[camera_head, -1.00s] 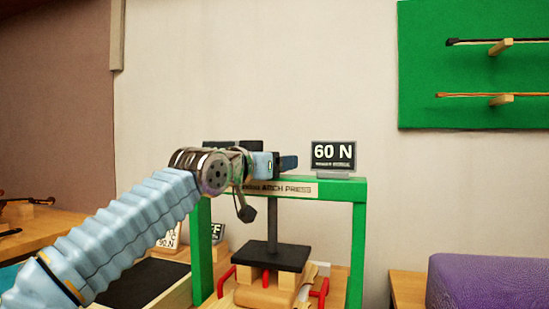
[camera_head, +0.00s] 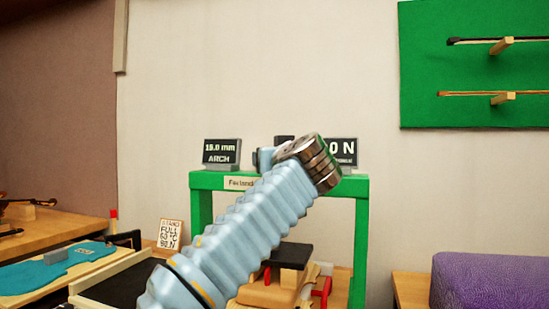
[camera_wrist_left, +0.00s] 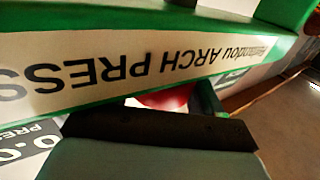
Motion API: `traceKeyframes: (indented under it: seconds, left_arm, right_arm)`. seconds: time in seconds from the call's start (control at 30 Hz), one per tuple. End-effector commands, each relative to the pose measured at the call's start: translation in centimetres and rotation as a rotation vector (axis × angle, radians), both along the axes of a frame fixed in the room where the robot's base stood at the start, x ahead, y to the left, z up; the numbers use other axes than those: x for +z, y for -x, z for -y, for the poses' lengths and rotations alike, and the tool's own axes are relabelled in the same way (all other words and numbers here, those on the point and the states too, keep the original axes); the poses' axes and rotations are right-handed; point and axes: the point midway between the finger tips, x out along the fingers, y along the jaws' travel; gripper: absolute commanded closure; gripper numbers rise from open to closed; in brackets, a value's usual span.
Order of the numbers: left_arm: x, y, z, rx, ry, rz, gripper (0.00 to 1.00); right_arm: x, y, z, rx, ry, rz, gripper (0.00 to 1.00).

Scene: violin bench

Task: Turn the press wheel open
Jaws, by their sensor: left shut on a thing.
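The green arch press (camera_head: 361,240) stands in the middle of the head view, its dark plate (camera_head: 293,252) over a wooden piece (camera_head: 262,294). My left gripper (camera_head: 264,158) is at the top beam, mostly hidden behind my wrist. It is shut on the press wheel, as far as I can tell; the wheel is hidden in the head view. The left wrist view shows the beam label (camera_wrist_left: 150,65) upside down, a dark bar (camera_wrist_left: 160,130) close in front, and part of a round red thing (camera_wrist_left: 168,98), perhaps on the wheel. My right gripper is not in view.
A display (camera_head: 221,153) reading 15.0 mm ARCH stands on the beam's left. A force display (camera_head: 345,150) on its right is partly covered by my wrist. A purple block (camera_head: 490,281) lies at right, a teal mat (camera_head: 60,270) at left.

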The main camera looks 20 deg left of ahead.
Motion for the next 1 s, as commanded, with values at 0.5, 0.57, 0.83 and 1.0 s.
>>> traceKeyframes:
  seconds: [0.5, 0.57, 0.83, 1.0]
  left_arm:
    - [-0.1, -0.04, -0.07, 0.076, -0.002, -0.003, 0.63]
    - [-0.11, -0.05, -0.06, 0.075, -0.002, -0.003, 0.63]
    - [-0.11, -0.06, -0.07, 0.074, -0.002, -0.003, 0.14]
    - [-0.08, -0.04, -0.06, 0.073, -0.001, -0.002, 0.12]
  right_arm:
    - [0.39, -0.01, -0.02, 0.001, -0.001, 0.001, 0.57]
    - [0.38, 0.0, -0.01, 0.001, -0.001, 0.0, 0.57]
    - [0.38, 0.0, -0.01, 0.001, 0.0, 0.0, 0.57]
    - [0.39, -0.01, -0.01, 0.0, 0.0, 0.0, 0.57]
